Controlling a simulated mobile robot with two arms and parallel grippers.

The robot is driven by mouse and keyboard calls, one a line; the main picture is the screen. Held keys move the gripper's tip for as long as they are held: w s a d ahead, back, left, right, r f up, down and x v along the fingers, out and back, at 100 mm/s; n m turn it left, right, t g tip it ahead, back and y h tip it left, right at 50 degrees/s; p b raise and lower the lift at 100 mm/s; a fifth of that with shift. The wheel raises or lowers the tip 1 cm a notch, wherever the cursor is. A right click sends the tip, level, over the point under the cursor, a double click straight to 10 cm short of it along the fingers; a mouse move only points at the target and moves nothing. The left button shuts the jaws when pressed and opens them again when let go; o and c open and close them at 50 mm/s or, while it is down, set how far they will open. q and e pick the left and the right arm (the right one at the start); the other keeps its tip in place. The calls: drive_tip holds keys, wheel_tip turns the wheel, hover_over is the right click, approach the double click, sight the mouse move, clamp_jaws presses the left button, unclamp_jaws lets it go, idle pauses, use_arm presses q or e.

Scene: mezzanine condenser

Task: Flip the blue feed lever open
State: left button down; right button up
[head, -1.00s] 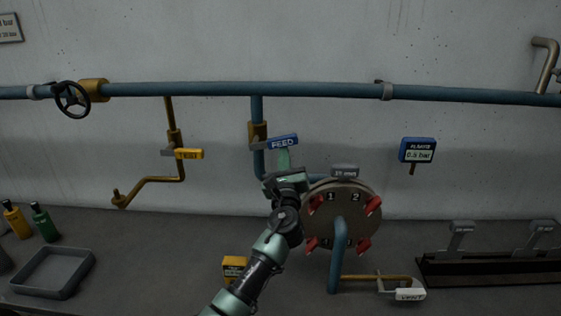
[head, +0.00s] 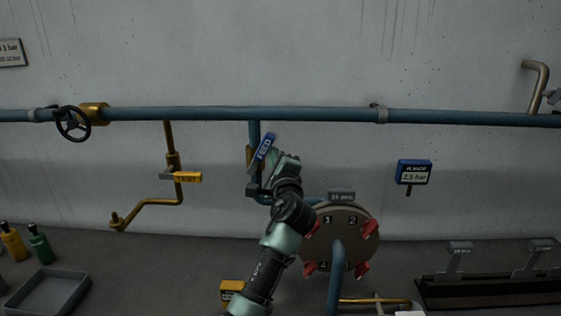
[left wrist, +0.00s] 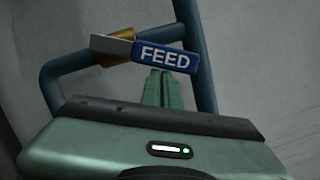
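The blue feed lever (head: 265,147) sits on a brass valve on a blue vertical pipe. In the head view it is tilted steeply up to the right. In the left wrist view its FEED label (left wrist: 165,57) faces me. My left gripper (head: 273,157) is right beside the lever's lower right side. In the left wrist view its green fingers (left wrist: 159,87) are together, with nothing between them, and their tips are at the lever's underside. I cannot tell whether they touch it. My arm hides part of the pipe below. My right gripper is not in view.
A round plate with red clamps (head: 340,236) stands just right of my arm. A yellow-handled valve (head: 187,177) is on the left, and a blue gauge (head: 413,172) hangs on the right. A grey tray (head: 45,296) and bottles (head: 38,244) stand at the lower left.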

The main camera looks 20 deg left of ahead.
sight(260, 147)
use_arm(q)
drive_tip(key=a+r+n, duration=0.1)
drive_tip(key=n+p, duration=0.1)
drive_tip(key=shift+s+a+r+n+g, duration=0.3)
drive_tip(key=shift+a+r+n, duration=0.05)
drive_tip(key=shift+n, duration=0.05)
drive_tip(key=shift+s+a+r+n+g+h+p, duration=0.2)
drive_tip(key=shift+a+n+p, duration=0.1)
drive_tip(key=shift+a+n, duration=0.25)
drive_tip(key=shift+s+a+r+n+g+h+p, duration=0.1)
drive_tip(key=shift+a+n+g+p, duration=0.15)
drive_tip(key=shift+n, duration=0.5)
drive_tip(key=shift+a, duration=0.1)
drive_tip(key=shift+w, duration=0.1)
